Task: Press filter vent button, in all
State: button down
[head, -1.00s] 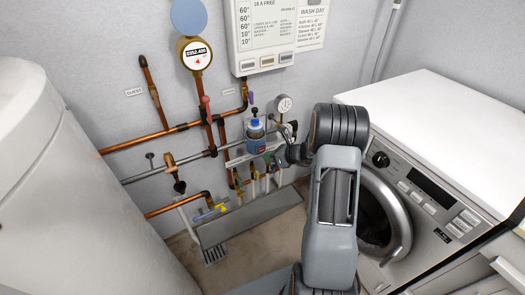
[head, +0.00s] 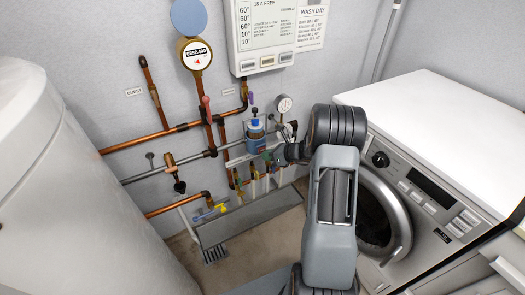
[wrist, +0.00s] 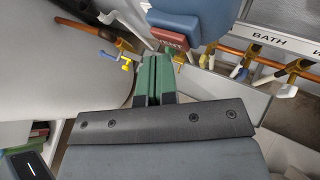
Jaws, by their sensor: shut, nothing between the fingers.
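The filter (head: 255,136) is a blue canister on the pipework at the wall, with a small dark knob-like top (head: 255,112) that looks like its vent button. My gripper (wrist: 154,62) has green fingers, shut together and empty. The fingertips are low beside the filter body, and contact cannot be told. In the head view my gripper (head: 268,159) is small and partly hidden at the filter's lower right. The vent button is out of the wrist view.
A pressure gauge (head: 284,103) and several valves on copper pipes crowd the filter. A round meter (head: 196,54) hangs above left. A washing machine (head: 440,170) stands right, a large white tank (head: 70,190) left. A grey trough (head: 250,218) lies below.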

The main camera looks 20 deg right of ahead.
jog(key=shift+w, duration=0.4)
dwell(0.7)
jog(key=shift+s, duration=0.8)
jog(key=shift+s+d, duration=0.1)
jog(key=shift+s+d, duration=0.15)
jog(key=shift+s, duration=1.05)
jog(key=shift+s+d, duration=0.1)
jog(key=shift+s, duration=1.1)
